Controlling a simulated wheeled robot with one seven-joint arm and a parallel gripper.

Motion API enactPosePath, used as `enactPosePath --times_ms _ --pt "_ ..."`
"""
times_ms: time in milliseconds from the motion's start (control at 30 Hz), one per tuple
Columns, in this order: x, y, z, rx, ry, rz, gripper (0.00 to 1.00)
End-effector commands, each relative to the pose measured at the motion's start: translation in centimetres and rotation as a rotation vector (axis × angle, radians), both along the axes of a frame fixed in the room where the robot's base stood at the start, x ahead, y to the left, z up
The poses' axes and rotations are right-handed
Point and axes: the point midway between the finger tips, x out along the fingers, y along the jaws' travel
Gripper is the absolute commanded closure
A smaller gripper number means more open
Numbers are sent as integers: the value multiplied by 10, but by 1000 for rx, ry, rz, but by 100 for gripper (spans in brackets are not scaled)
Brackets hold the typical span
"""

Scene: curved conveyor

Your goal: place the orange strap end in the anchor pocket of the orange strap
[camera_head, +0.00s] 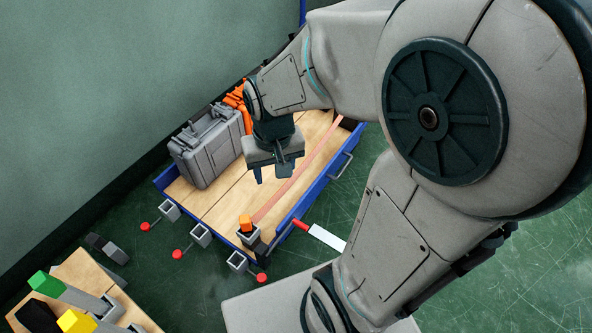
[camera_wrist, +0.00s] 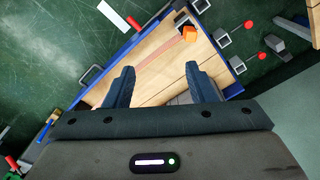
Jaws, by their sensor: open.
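The orange strap end (camera_head: 246,223) is an orange block on a dark stand at the cart's near corner; the wrist view shows it (camera_wrist: 190,34) beyond my fingers. A pale orange strap (camera_head: 297,181) runs from it along the deck to the far end. Grey square anchor pockets (camera_head: 238,261) stand along the cart's near end; I cannot tell for certain which is the orange strap's. The strap end looks apart from the closest one. My gripper (camera_head: 271,176) is above the middle of the deck, open and empty, away from the strap end. Its spread fingers show in the wrist view (camera_wrist: 160,70).
A grey case (camera_head: 206,146) stands on the deck's left, with orange items (camera_head: 236,98) behind it. Blue rails (camera_head: 317,190) edge the cart. Red knobs (camera_head: 177,254) stick out near the pockets. A table with green and yellow blocks (camera_head: 76,321) is at lower left.

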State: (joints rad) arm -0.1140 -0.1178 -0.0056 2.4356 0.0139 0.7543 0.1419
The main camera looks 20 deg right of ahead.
Motion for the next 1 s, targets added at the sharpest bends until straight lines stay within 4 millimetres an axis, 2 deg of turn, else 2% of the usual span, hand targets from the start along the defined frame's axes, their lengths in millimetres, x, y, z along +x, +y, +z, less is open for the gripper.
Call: enactPosePath --times_ms 100,200,400,1000 --pt "-20 -13 20 -5 -19 19 49" --pt "-35 -20 31 -11 -25 37 49" --pt "-51 -29 41 -18 -30 56 49" --pt "-53 -29 42 -18 -29 59 49"
